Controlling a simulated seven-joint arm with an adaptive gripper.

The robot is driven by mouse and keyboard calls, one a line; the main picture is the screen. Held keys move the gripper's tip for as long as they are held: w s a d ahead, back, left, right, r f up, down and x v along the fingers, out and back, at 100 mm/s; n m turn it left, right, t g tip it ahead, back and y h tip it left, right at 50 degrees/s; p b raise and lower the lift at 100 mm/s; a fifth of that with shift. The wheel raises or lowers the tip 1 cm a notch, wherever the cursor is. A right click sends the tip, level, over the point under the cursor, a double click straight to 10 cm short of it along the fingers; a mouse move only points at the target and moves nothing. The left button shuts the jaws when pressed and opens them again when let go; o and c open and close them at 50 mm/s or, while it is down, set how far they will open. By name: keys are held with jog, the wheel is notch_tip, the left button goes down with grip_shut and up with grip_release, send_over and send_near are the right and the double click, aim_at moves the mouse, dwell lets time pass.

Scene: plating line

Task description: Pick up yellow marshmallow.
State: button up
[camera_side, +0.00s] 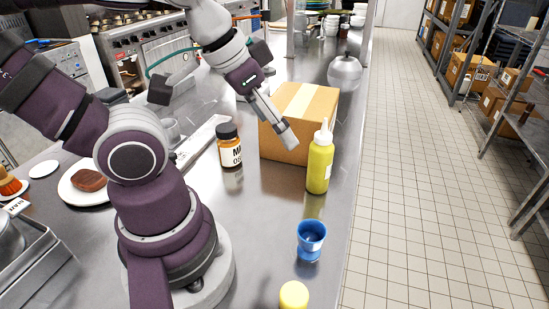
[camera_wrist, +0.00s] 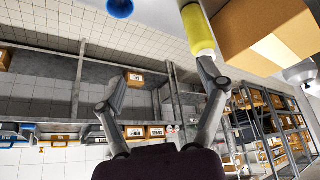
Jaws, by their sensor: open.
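A small round-topped yellow piece (camera_side: 294,295), which looks like the marshmallow, stands on the steel counter at the bottom edge of the side view, partly cut off. I do not see it in the wrist view. My gripper (camera_side: 286,133) is high in the side view, in front of the cardboard box and left of the yellow squeeze bottle (camera_side: 320,165), far from the yellow piece. In the wrist view my gripper (camera_wrist: 162,72) has its two fingers wide apart, with nothing held between them.
A blue cup (camera_side: 311,240) stands between the bottle and the yellow piece. The cardboard box (camera_side: 303,137) and a brown jar (camera_side: 229,146) are near my gripper. A plate (camera_side: 70,193) with a brown patty (camera_side: 89,180) is at the left. The counter's right edge borders the tiled floor.

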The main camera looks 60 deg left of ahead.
jog(key=n+g+y, duration=0.1)
jog(key=n+g, duration=0.4)
jog(key=n, duration=0.6)
send_over(294, 294)
jog(key=f, duration=1)
jog(key=shift+s+d+f, duration=0.25)
jog(key=shift+s+f, duration=0.05)
jog(key=shift+f, duration=0.05)
jog(key=f, duration=0.4)
jog(key=shift+w+a+f, duration=0.1)
jog(key=shift+a+f, duration=0.05)
jog(key=shift+a, duration=0.05)
jog(key=f, duration=0.5)
jog(key=shift+w+a+f, duration=0.1)
jog(key=shift+w+f, duration=0.2)
jog(key=shift+f, duration=0.1)
jog(key=c, duration=0.8)
